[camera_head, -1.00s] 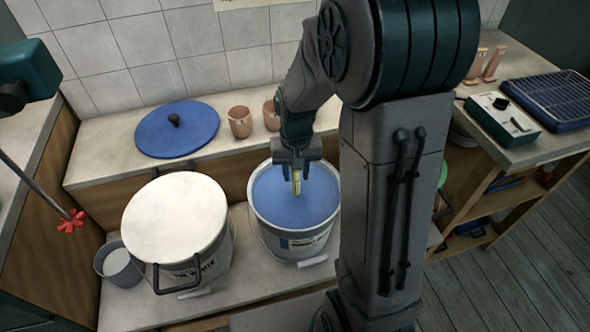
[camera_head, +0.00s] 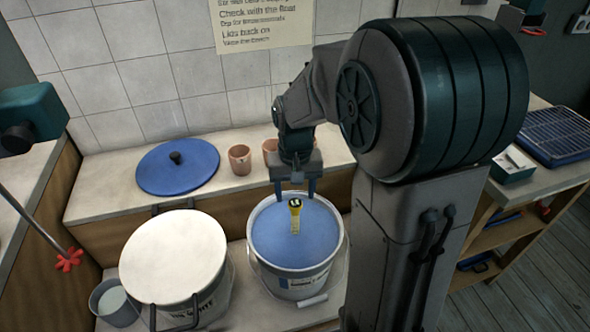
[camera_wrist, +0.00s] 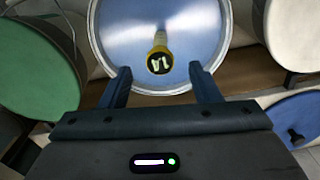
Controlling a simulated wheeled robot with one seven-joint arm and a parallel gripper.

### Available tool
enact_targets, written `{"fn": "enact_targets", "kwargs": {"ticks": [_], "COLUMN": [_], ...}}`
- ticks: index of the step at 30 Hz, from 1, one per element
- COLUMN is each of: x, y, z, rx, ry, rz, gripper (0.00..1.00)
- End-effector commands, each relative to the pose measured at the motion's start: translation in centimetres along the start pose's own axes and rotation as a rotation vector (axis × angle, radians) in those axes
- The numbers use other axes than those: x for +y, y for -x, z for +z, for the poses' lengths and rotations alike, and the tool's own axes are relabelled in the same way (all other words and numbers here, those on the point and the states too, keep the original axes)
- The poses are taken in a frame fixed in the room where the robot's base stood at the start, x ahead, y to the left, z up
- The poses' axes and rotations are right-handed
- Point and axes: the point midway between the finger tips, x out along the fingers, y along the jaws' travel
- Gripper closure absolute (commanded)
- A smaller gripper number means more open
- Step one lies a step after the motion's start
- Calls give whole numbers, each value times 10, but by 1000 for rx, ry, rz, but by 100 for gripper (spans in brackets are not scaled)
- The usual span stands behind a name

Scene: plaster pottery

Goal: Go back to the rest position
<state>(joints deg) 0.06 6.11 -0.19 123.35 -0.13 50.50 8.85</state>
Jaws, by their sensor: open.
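My gripper (camera_head: 294,194) is open and empty, above the back part of a bucket (camera_head: 297,280) filled with blue liquid (camera_head: 270,232). A yellow float with a dark top (camera_head: 295,215) stands upright in the liquid, apart from my fingers. In the wrist view my gripper (camera_wrist: 163,82) shows its two fingers spread wide, with the float (camera_wrist: 160,55) seen beyond and between them in the blue bucket (camera_wrist: 105,62). The depth of the float below the surface is hidden.
A white-lidded bucket (camera_head: 173,255) stands left of the blue one, with a small grey pail (camera_head: 115,303) beside it. A blue lid (camera_head: 178,166) and terracotta cups (camera_head: 240,160) are on the back ledge. A green round surface (camera_wrist: 35,70) shows in the wrist view.

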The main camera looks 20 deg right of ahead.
Motion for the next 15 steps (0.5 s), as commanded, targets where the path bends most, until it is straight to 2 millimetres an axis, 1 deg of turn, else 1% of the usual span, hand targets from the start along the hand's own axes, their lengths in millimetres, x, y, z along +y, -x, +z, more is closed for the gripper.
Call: {"fn": "enact_targets", "kwargs": {"ticks": [1,6,10,15], "x": [0,0,0,0], "y": [15,46,60,66], "z": [-1,0,0,0], "rx": [5,2,2,-1], "ry": [0,0,0,0], "rz": [-1,0,0,0], "gripper": [43,43,43,43]}}
